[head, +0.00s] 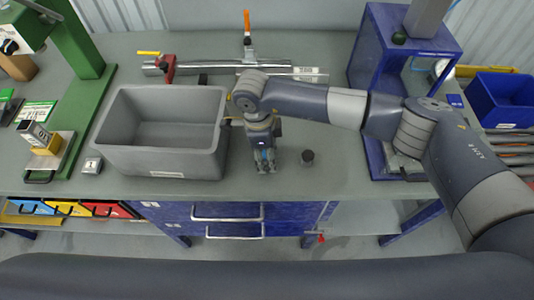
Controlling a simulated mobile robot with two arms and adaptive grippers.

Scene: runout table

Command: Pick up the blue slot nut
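My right gripper (265,168) points down at the grey worktop, just right of the grey bin (160,175). Its fingertips are close to the table surface. The fingers look close together, but the view is too small to tell whether they are open or shut. I cannot make out the blue slot nut for certain; it may be hidden by the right gripper. My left gripper is not in view.
A small dark cylinder (307,157) stands right of the gripper. Behind lie a metal bar with a red clamp (168,68) and an orange-handled tool (247,25). A blue frame (370,60) stands right, a green press (85,50) left. The front worktop is mostly clear.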

